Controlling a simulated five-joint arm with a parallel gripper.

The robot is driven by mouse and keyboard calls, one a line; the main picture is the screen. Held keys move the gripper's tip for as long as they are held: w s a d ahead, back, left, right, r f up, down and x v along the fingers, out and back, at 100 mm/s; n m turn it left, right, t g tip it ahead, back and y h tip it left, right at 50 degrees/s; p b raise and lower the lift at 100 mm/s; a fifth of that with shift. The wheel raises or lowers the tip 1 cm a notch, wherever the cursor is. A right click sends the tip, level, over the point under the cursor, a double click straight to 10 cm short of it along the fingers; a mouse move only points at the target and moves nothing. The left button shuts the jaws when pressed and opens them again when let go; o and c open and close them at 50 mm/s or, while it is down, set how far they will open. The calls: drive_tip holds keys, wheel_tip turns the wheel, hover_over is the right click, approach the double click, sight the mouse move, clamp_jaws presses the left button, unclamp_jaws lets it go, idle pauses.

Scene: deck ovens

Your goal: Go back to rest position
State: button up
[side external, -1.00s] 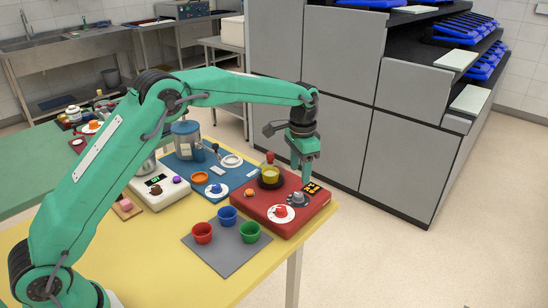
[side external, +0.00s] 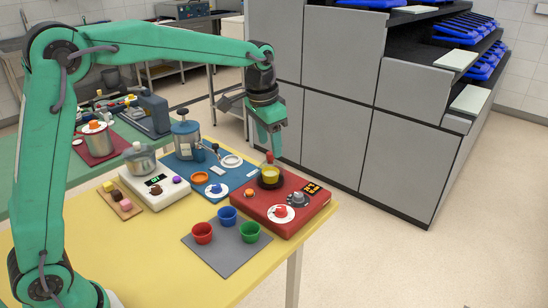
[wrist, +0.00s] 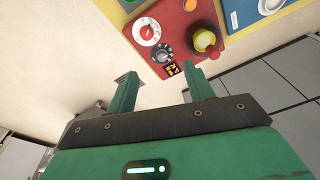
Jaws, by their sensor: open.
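My gripper (side external: 273,151) is above the back right part of the yellow table, near the red unit (side external: 278,226). It looks empty. In the wrist view its two green fingers (wrist: 165,92) are spread apart, with nothing between them. The red unit has a red knob on a white dial (side external: 281,212), a grey knob (side external: 297,198), an orange button (side external: 249,193) and a lit display (side external: 313,188).
A grey mat (side external: 221,261) holds red (side external: 202,232), blue (side external: 227,215) and green (side external: 250,231) cups. A blue board (side external: 184,170) and a white scale (side external: 143,194) with a metal pot lie to the left. Grey cabinets (side external: 330,120) stand behind; open floor lies right.

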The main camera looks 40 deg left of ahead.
drive_tip(key=s+a+r+n+t, duration=0.1)
drive_tip(key=s+a+r, duration=0.15)
drive_tip(key=s, duration=0.55)
drive_tip(key=s+a+r+n+t, duration=0.1)
drive_tip(key=s+r, duration=0.2)
drive_tip(key=s, duration=0.4)
drive_tip(key=s+a+f+n+t, duration=0.1)
drive_tip(key=s+f, duration=0.3)
drive_tip(key=s, duration=0.8)
drive_tip(key=shift+s+n+t, duration=0.3)
drive_tip(key=shift+n+t, duration=0.1)
drive_tip(key=shift+t, duration=0.1)
